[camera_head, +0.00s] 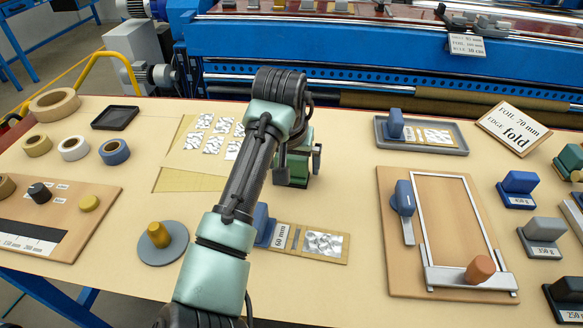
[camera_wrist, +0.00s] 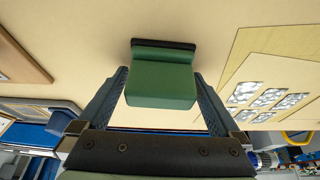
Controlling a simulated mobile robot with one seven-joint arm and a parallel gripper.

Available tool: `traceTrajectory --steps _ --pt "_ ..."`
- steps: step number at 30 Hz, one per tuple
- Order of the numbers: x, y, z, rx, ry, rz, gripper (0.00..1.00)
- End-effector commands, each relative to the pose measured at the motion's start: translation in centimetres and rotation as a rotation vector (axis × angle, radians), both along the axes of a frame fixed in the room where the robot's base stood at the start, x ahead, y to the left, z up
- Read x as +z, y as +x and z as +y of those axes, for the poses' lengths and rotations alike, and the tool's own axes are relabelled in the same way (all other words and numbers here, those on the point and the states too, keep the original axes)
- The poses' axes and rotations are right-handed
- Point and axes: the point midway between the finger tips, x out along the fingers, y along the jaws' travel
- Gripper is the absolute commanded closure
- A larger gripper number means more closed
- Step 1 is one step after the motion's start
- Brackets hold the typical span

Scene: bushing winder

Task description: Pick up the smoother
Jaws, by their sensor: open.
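A green block with a dark strip along one edge, which I take to be the smoother, stands on the table below my gripper; it shows in the wrist view (camera_wrist: 160,82) and partly in the head view (camera_head: 291,179). My gripper (camera_wrist: 161,76) is open, with one finger on each side of the green block. Gaps seem to show between the fingers and the block. In the head view my gripper (camera_head: 298,160) hides much of the block, and the arm crosses the middle of the table.
A sheet with foil pieces (camera_head: 171,180) lies left of the block. A blue-handled piece with a 60 mm strip (camera_head: 286,238) is close in front. A grey tray (camera_head: 463,151) and a framed board (camera_head: 394,280) stand right. The blue machine (camera_head: 350,51) runs behind.

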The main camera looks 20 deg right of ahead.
Motion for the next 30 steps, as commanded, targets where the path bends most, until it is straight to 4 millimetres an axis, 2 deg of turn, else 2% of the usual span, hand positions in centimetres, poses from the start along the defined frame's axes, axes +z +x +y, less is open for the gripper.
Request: traceTrajectory --steps 5,18,26,30 --pt "0.0 0.0 0.0 -0.001 0.000 0.000 0.00" --pt "0.0 0.0 0.0 -0.001 0.000 -0.001 0.76" --pt "0.4 0.0 0.0 -0.001 -0.001 -0.003 0.76" --pt "2.3 0.1 -0.1 -0.001 -0.001 -0.005 0.76"
